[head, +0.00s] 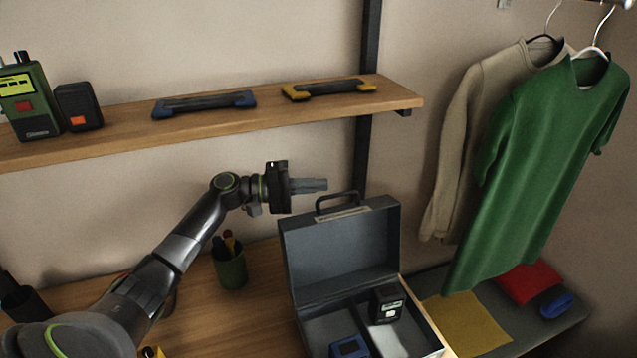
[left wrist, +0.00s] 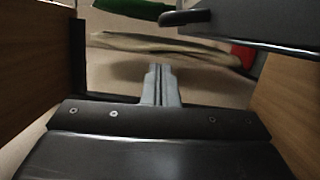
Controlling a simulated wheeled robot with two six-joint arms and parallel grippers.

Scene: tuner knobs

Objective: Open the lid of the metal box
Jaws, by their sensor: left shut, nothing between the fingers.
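The metal box is a grey case (head: 300,306) on the right part of the wooden desk. Its lid (head: 345,250) stands raised, leaning back near the wall, with a handle (head: 337,197) on its upper edge. Inside the box are a blue device (head: 349,346) and a black device (head: 387,304). My left gripper (head: 326,185) is shut and empty, just above and behind the lid's top edge, near the handle. In the left wrist view the shut fingers (left wrist: 160,72) show in the middle, with a dark edge at the upper right. My right gripper is not in view.
A wooden shelf (head: 225,118) above holds a green radio (head: 30,100), a small black device and two tool-like bars. A green pen cup (head: 230,266) stands left of the box. Shirts (head: 545,160) hang at right over a grey bench with yellow and red cloths.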

